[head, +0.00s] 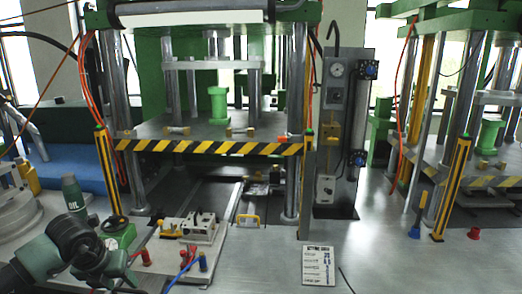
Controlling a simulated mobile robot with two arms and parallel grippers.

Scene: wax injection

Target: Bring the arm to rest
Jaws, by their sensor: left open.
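My left arm (45,255) comes in at the lower left, dark grey-green, bent at a rounded joint. My left gripper (122,270) is at the end of it, low in the head view, beside the near left corner of the machine's front plate. It is small and dark here. It is open and I see nothing held in it. My right arm and gripper are not in view.
A green press (219,147) with a yellow-black striped edge stands ahead. A mould block (187,230), red and blue fittings (190,260) and a green oil bottle (74,193) are near my arm. A printed card (318,265) lies on the grey surface, which is mostly clear at right.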

